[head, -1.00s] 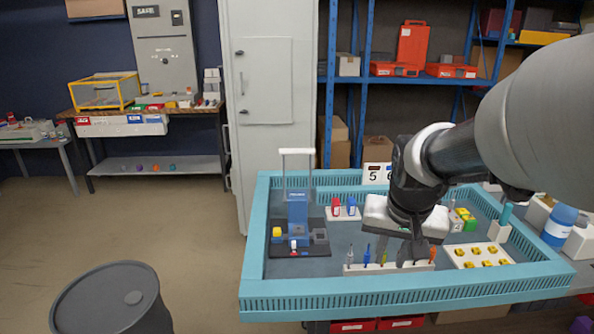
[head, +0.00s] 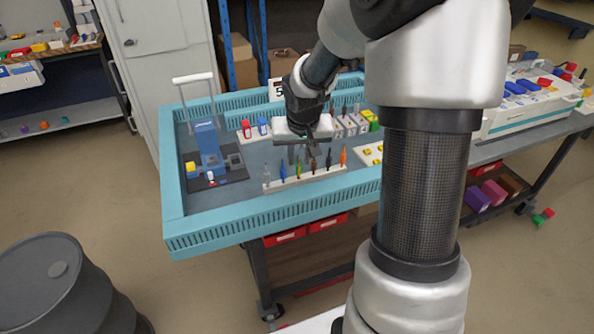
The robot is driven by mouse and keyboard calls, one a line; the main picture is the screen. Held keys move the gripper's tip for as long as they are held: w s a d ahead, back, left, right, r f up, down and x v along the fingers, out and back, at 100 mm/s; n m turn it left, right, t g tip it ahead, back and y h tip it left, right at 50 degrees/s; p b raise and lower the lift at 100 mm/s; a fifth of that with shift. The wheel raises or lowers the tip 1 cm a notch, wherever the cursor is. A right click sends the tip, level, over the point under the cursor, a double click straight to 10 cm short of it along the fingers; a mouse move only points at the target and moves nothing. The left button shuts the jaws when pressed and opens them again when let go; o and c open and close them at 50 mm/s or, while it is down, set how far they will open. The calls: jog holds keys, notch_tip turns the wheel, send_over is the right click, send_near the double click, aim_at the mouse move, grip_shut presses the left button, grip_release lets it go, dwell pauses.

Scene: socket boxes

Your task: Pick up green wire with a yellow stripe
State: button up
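A pale rack (head: 310,180) stands near the front of the teal-rimmed table with several coloured wires upright in it. The green wire with a yellow stripe (head: 299,170) appears to be the thin green one, between the blue wire (head: 282,172) and a brown one. At this size I cannot make out its stripe. My gripper (head: 304,153) is above and just behind the rack, pointing down. Its dark fingers look apart, with no wire seen between them. My arm hides part of the table to the right.
A blue device (head: 209,145) on a dark base stands left of the rack. A block with red and blue pieces (head: 254,130) is behind it. A pale tray with yellow pieces (head: 371,154) is to the right. The teal rim (head: 250,227) surrounds the table. A dark barrel (head: 65,285) stands front left.

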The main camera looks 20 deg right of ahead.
aim_at(299, 166)
jog(key=x, duration=0.2)
jog(key=b+x, duration=0.1)
jog(key=x, duration=0.2)
jog(key=shift+s+f, duration=0.1)
jog(key=shift+s, duration=0.15)
jog(key=shift+w+f, duration=0.2)
jog(key=shift+c, duration=0.2)
grip_shut()
